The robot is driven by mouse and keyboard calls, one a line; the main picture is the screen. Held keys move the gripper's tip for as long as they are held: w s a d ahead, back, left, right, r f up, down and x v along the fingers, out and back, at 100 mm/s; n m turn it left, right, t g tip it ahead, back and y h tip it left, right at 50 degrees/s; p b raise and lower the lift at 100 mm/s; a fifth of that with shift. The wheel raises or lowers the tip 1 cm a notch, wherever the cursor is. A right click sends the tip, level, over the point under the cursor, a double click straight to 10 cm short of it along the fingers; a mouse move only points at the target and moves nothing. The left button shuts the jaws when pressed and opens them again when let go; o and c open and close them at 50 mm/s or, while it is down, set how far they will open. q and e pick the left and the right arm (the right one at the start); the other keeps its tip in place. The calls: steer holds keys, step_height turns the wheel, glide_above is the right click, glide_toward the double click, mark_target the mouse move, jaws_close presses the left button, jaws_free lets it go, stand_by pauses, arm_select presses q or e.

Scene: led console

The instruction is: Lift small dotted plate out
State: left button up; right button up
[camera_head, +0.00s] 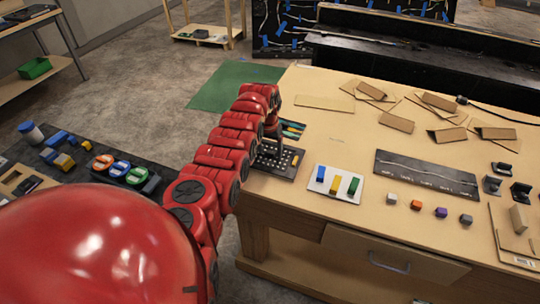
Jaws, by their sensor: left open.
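The small dotted plate (284,163) is a dark plate with rows of light dots. It lies on the wooden table near the table's left edge. My left gripper (268,150) is at the end of my red left arm and points down over the left part of the plate. It is open. Its fingertips are small and dark here, so I cannot tell whether they touch the plate. The arm and gripper hide part of the plate's left side. My right gripper is not in the view.
A white panel with blue, yellow and green blocks (330,187) lies right of the plate. A long black strip (428,174) and several small cubes (441,212) lie further right. Cardboard pieces (397,121) lie behind. A dark tray (292,129) sits behind the gripper.

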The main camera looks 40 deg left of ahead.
arm_select(q)
steer(key=shift+c, duration=0.3)
jaws_close()
steer(key=shift+r, duration=0.1)
